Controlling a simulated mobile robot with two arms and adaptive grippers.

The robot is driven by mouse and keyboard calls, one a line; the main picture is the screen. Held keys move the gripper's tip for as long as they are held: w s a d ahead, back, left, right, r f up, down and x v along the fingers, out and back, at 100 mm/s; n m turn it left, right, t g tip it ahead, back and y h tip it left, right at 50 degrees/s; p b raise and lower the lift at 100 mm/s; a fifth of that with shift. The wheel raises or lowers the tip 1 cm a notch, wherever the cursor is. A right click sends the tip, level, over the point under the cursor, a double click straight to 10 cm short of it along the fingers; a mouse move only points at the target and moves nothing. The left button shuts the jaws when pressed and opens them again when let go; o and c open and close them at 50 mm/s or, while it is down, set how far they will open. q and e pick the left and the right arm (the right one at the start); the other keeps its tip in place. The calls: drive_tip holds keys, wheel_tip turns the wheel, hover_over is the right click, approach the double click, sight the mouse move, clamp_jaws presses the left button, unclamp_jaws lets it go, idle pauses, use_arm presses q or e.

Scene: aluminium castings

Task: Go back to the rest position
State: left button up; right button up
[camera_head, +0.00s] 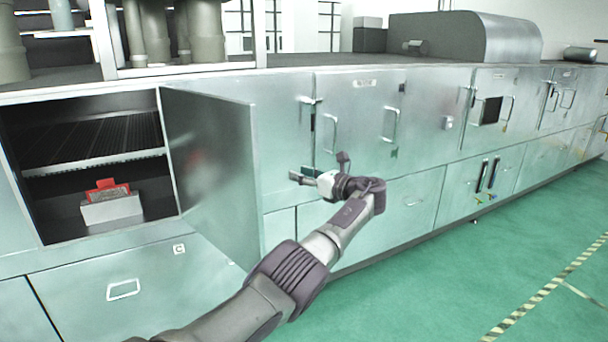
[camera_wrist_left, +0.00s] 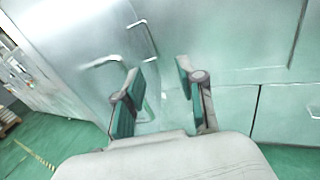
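My left arm reaches in from the bottom of the head view. Its gripper (camera_head: 316,173) is in front of the closed cabinet fronts, just right of the open door. In the left wrist view the two fingers of the left gripper (camera_wrist_left: 158,74) stand apart with nothing between them. A cabinet handle (camera_wrist_left: 105,65) shows beyond the left finger; I cannot tell the exact distance. My right gripper is not in view.
The open cabinet door (camera_head: 212,165) stands out left of my gripper. Inside the cabinet is a light box with a red item (camera_head: 107,188). A drawer handle (camera_head: 123,289) is below. The green floor (camera_head: 470,270) at the right is clear.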

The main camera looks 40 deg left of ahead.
use_arm(q)
drive_tip(key=shift+d, duration=0.1)
idle(0.4)
